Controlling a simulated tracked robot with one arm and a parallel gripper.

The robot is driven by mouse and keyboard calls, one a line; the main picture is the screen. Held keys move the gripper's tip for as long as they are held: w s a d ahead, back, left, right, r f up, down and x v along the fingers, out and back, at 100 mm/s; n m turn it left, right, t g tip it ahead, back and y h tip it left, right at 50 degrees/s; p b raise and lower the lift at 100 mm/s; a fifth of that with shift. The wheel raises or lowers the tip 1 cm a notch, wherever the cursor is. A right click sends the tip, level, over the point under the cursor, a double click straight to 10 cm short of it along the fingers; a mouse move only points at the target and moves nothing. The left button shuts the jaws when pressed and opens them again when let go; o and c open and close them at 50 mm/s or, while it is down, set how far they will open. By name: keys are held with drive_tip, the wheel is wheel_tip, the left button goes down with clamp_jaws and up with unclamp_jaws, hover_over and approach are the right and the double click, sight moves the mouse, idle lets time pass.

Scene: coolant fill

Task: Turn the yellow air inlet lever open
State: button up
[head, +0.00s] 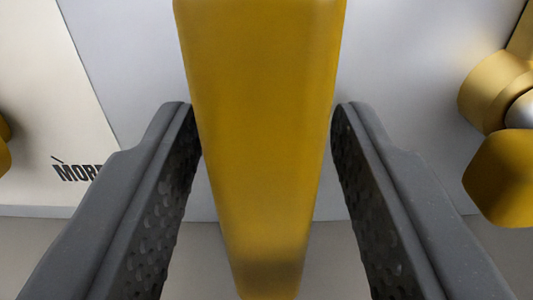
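A large yellow lever (262,130) fills the middle of the view. It runs from the top edge down to the bottom edge and narrows downward. My gripper (264,125) has one dark grey finger on each side of the lever, with the fingers wide apart. The fingertips appear at the lever's edges, and gaps show lower down between the lever and the textured pads. I cannot tell whether the fingertips press on it. The lever's pivot is out of view, so its open or closed position is unclear.
Another yellow fitting (500,178) with a rounded end stands at the right edge, beside a silver part. A bit of yellow shows at the left edge. Behind is a light grey panel (410,90) with a cream area (40,80) bearing partly hidden dark lettering.

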drive_tip(key=s+b, duration=0.4)
drive_tip(key=s, duration=0.9)
drive_tip(key=shift+s+a, duration=0.2)
drive_tip(key=shift+s, duration=0.2)
drive_tip(key=shift+f, duration=0.15)
